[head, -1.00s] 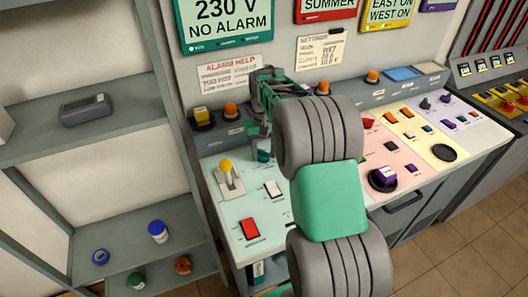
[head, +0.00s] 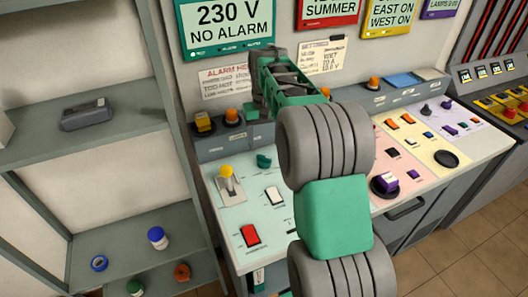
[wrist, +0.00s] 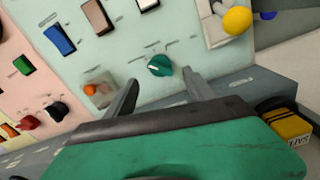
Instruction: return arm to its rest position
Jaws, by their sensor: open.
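My gripper (wrist: 160,90) is open and empty, with its two dark fingers spread apart in the wrist view. In the head view my gripper (head: 256,85) is above the back of the control desk (head: 290,243), in front of the wall cards. The fingers appear clear of the desk. The teal rotary knob (head: 264,161) stands on the pale green panel below it; this knob (wrist: 160,65) also shows just beyond the fingers in the wrist view. My grey and green arm crosses the desk and hides part of its middle.
A yellow-knobbed lever (head: 226,172) and a red rocker switch (head: 250,235) are on the pale green panel. Orange and yellow buttons line the back ledge (head: 212,144). Wall displays (head: 226,25) hang behind. A grey shelf unit (head: 30,135) stands left. Floor shows at lower right.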

